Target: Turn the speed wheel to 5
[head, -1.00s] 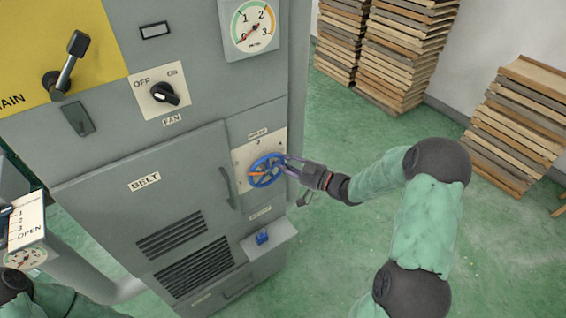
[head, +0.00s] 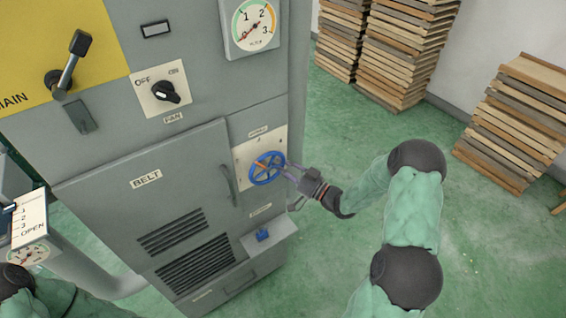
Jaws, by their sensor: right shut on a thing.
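The blue speed wheel (head: 267,178) is on a pale plate (head: 243,182) on the front of the grey cabinet. An orange mark (head: 260,164) shows on the wheel, toward its upper left. The numbers around the wheel are too small to read. My right gripper (head: 287,168) is shut on the wheel's rim at its right side, coming in from the right. My left gripper is not in view; only part of my left arm shows at the lower left.
Stacks of boards (head: 520,120) stand at the right and back. Green floor lies open between.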

